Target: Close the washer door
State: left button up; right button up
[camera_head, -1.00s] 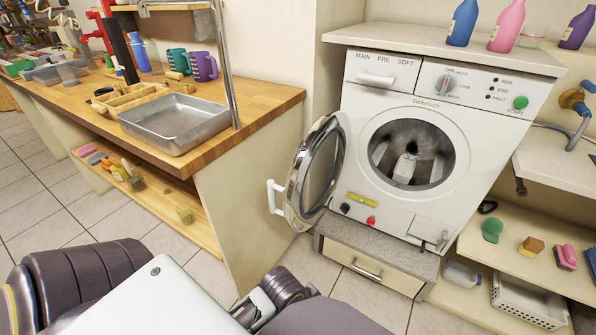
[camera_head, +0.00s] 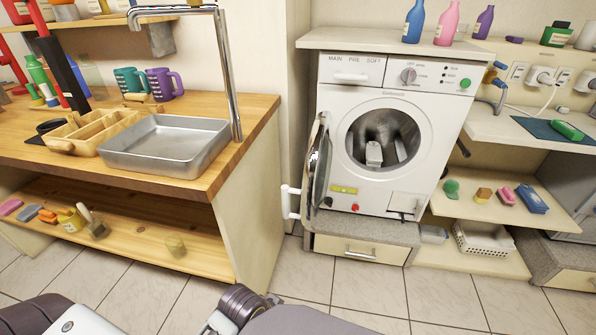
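The white front-loading washer (camera_head: 375,183) stands on a grey plinth with a drawer. Its round door (camera_head: 319,165) is swung wide open to the left, seen nearly edge-on, with a white handle (camera_head: 289,202) on its outer edge. The round drum opening (camera_head: 384,136) is uncovered, and pale shapes show inside. Parts of my own arms show along the bottom edge, well in front of the washer. Neither gripper's fingertips can be seen, and nothing of mine touches the door.
A wooden workbench (camera_head: 258,112) with a metal tray (camera_head: 168,147) stands left, its side panel close to the door handle. Shelves (camera_head: 488,206) with small items and a white basket (camera_head: 483,240) are at right. Tiled floor (camera_head: 440,299) is clear in front of the washer.

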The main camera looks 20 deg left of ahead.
aim_at(315, 171)
jog(key=j, duration=0.5)
jog(key=k+j+z, duration=0.15)
jog(key=j, duration=0.9)
